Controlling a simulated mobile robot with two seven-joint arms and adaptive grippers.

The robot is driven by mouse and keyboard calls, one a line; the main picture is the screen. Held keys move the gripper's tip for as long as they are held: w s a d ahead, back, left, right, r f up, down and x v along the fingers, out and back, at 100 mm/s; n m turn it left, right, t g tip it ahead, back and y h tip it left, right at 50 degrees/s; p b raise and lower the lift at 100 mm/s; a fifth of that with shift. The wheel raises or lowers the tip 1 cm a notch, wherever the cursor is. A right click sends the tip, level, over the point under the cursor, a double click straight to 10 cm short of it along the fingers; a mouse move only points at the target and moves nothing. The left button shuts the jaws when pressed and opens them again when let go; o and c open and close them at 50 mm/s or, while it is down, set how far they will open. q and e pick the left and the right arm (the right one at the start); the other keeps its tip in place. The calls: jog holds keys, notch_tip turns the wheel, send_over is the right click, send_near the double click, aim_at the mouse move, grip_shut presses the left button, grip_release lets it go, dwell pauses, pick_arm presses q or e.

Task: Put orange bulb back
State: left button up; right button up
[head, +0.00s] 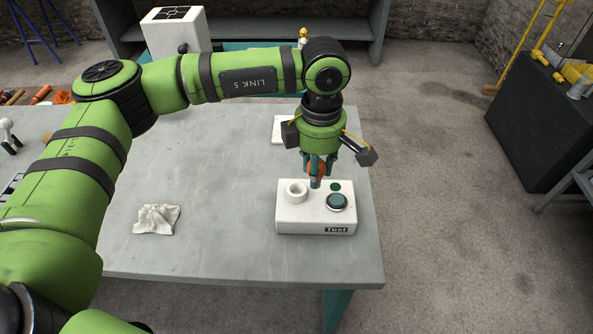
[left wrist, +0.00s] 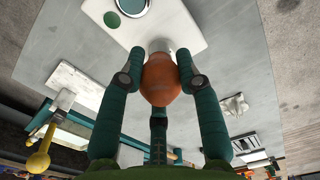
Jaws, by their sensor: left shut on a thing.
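My left gripper (head: 316,182) points down over the white box marked "Test" (head: 290,222). It is shut on the orange bulb (head: 320,168), which sits between the fingers in the left wrist view (left wrist: 160,80). There the bulb's pale base points toward the white box (left wrist: 190,22). The box has a raised white round socket (head: 297,191) at its left, a green spot (head: 336,187) and a round dark button (head: 337,202). In the head view the bulb shows just behind and right of the socket; its exact height above the box is unclear. My right gripper is not in view.
A crumpled white cloth (head: 157,219) lies on the grey table (head: 220,245), left of the box. Another white box (head: 281,130) lies behind the gripper. Tools (head: 40,95) lie at the far left. A dark cabinet (head: 540,130) stands right of the table.

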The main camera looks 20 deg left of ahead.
pick_arm(q)
jog(key=a+f, duration=0.1)
jog(key=w+a+f+p, duration=0.1)
jog(key=a, duration=0.1)
jog(key=a+p, duration=0.1)
jog(key=shift+w+a+f, duration=0.15)
jog(key=shift+a+f, duration=0.2)
jog(key=shift+f, duration=0.05)
notch_tip(320, 180, down, 3)
jog(key=shift+p, duration=0.9)
jog(key=shift+f, duration=0.4)
jog(key=o, duration=1.1)
